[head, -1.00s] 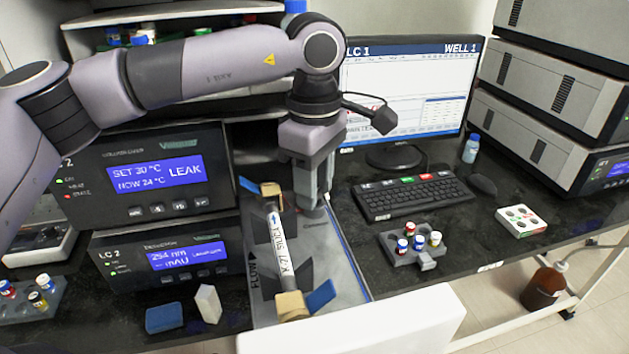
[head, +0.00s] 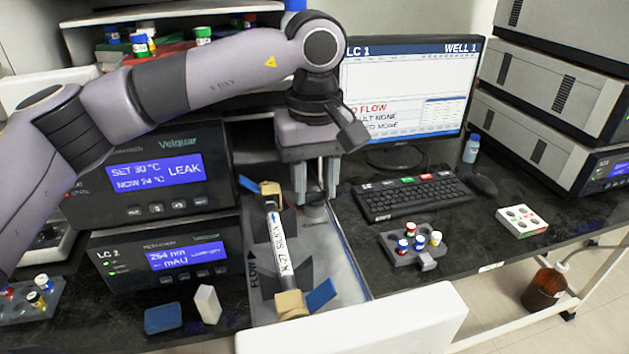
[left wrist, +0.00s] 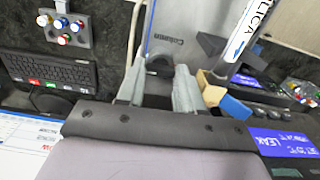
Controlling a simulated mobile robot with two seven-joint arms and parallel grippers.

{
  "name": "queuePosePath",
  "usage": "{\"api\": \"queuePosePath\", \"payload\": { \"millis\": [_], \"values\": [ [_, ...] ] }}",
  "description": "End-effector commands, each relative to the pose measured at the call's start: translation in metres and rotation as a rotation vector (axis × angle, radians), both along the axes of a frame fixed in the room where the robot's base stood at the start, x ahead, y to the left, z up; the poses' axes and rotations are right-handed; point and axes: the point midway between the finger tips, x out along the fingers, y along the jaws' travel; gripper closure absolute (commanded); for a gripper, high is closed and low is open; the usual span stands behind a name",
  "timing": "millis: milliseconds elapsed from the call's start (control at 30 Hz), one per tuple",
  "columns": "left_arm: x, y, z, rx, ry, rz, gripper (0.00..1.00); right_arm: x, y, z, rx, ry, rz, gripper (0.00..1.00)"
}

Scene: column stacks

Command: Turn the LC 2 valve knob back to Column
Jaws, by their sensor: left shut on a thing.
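The dark valve knob (left wrist: 159,65) sits on the grey tray panel, with the printed word "Column" just beyond it in the left wrist view. My left gripper (head: 315,200) points down at the panel and is shut on the knob, one finger on each side. In the head view the fingers and wrist hide most of the knob, and I cannot tell exactly where its pointer aims. The white labelled column (head: 277,240) lies in its holders left of the gripper. The LC 2 detector (head: 165,257) stands left of the panel. My right gripper is not in view.
The upper unit's display (head: 157,172) reads LEAK. A monitor (head: 405,90), keyboard (head: 415,195) and grey vial rack (head: 400,255) are to the right. A blue block (head: 163,318) and a white block (head: 207,304) lie front left. A white surface (head: 370,325) edges the front.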

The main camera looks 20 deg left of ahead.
Motion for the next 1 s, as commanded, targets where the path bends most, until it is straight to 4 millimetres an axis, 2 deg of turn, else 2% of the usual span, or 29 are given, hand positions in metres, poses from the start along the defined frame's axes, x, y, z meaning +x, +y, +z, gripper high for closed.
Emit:
{"api": "queuePosePath", "payload": {
  "millis": [600,1000],
  "values": [
    [0.0004,-0.0001,0.0009,-0.001,-0.003,-0.566,0.94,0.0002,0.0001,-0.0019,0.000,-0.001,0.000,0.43],
    [0.0004,-0.0001,0.0010,-0.001,-0.002,-0.788,0.94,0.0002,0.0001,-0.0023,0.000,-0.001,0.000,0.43]
  ]
}}
